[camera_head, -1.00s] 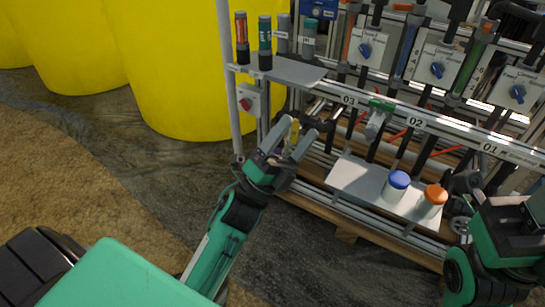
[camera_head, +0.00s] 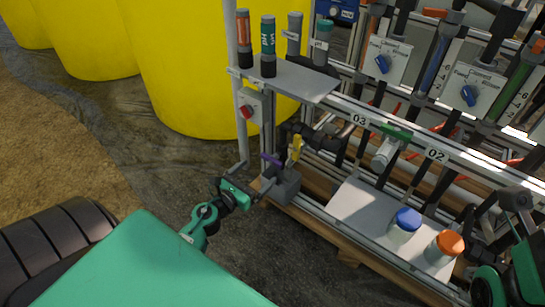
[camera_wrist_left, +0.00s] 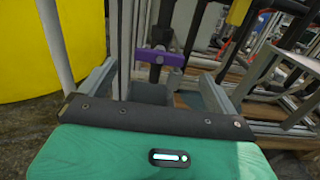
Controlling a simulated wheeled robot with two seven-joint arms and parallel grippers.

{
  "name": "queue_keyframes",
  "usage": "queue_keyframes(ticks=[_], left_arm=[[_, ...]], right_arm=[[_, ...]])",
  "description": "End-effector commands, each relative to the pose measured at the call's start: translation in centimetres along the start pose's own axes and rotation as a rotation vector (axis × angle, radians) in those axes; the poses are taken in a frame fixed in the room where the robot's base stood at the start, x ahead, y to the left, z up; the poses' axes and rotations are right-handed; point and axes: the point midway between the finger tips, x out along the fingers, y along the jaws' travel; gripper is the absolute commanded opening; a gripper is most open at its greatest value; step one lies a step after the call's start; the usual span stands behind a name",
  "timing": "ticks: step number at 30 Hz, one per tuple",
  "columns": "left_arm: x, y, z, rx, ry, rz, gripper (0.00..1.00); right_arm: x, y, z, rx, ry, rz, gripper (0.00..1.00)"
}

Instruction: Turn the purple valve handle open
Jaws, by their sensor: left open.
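The purple valve handle (camera_head: 271,160) sits low at the left end of the skid, just above a grey block. My left gripper (camera_head: 251,186) is close to it, on its near left side. In the left wrist view the purple handle (camera_wrist_left: 160,57) lies crosswise on a dark stem, ahead of the spread fingers of my left gripper (camera_wrist_left: 155,88) and roughly centred between them. The left gripper is open and empty, with a visible gap from each finger to the handle. My right arm is at the lower right edge of the head view; its jaws cannot be made out.
A yellow valve handle (camera_head: 296,147) is just right of the purple one. A grey upright post (camera_head: 234,90) and a red-knobbed box (camera_head: 247,110) stand above. A white shelf (camera_head: 349,206) carries blue-capped (camera_head: 405,222) and orange-capped (camera_head: 443,247) bottles.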

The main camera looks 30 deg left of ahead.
Motion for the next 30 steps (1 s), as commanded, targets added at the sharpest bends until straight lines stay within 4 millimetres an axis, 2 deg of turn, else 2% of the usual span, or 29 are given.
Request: queue_keyframes(ticks=[6, 15, 27, 28, 30], left_arm=[[4.2, 0.0, 0.2, 0.000, -0.002, -0.002, 0.95], [7.7, 0.0, 0.1, -0.002, -0.002, 0.000, 0.95], [8.4, -0.1, 0.0, -0.002, -0.001, -0.001, 0.95], [8.4, -0.1, 0.0, -0.002, -0.001, -0.001, 0.93], [8.4, -0.1, 0.0, -0.002, -0.001, -0.001, 0.79]], right_arm=[[-0.1, 0.3, 0.1, -0.009, -0.012, 0.006, 0.36], [-0.2, 0.6, -0.1, -0.018, -0.011, 0.009, 0.36], [-0.3, 0.6, 0.0, -0.019, -0.016, 0.009, 0.36], [-0.3, 0.6, 0.0, -0.019, -0.017, 0.008, 0.36], [-0.3, 0.6, 0.0, -0.018, -0.018, 0.008, 0.36]])
